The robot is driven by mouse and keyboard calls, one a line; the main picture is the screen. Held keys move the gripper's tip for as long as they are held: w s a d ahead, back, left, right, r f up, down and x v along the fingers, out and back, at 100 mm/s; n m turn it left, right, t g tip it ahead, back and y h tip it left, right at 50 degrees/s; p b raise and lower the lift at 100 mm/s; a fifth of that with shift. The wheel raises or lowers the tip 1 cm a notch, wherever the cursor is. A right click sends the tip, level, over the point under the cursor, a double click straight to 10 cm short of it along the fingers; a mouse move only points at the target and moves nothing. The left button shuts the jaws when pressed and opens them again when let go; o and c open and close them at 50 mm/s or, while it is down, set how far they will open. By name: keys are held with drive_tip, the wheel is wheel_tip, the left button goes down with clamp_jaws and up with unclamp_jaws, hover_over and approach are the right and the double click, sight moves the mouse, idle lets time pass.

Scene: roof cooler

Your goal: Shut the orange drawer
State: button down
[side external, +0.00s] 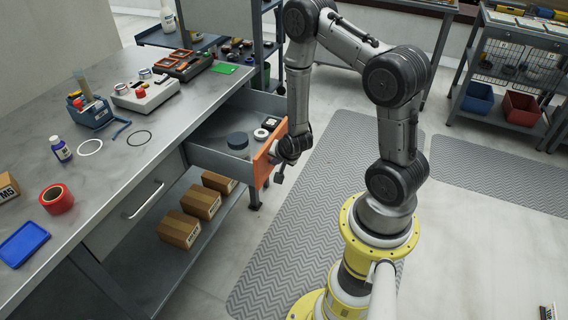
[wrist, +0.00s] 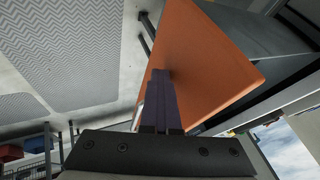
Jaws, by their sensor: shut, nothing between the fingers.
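The orange drawer (side external: 263,162) stands pulled out from under the grey bench, its orange front facing my arm. Inside it are a dark round tin and small white and black items. My gripper (side external: 281,172) is at the drawer front, low on its outer side, with its fingers partly hidden by the wrist in the side view. In the wrist view the shut fingers (wrist: 160,78) point at the orange front (wrist: 195,65), and their tips appear at or very close to its face. Whether they touch it, I cannot tell. Nothing is held.
The bench top (side external: 110,185) carries red tape (side external: 57,198), a blue tray (side external: 22,244), a bottle and devices. Cardboard boxes (side external: 200,202) lie on the shelf below, beside a closed grey drawer (side external: 140,205). The floor mat (side external: 320,200) in front is clear.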

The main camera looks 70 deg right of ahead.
drive_tip(key=w, duration=2.3)
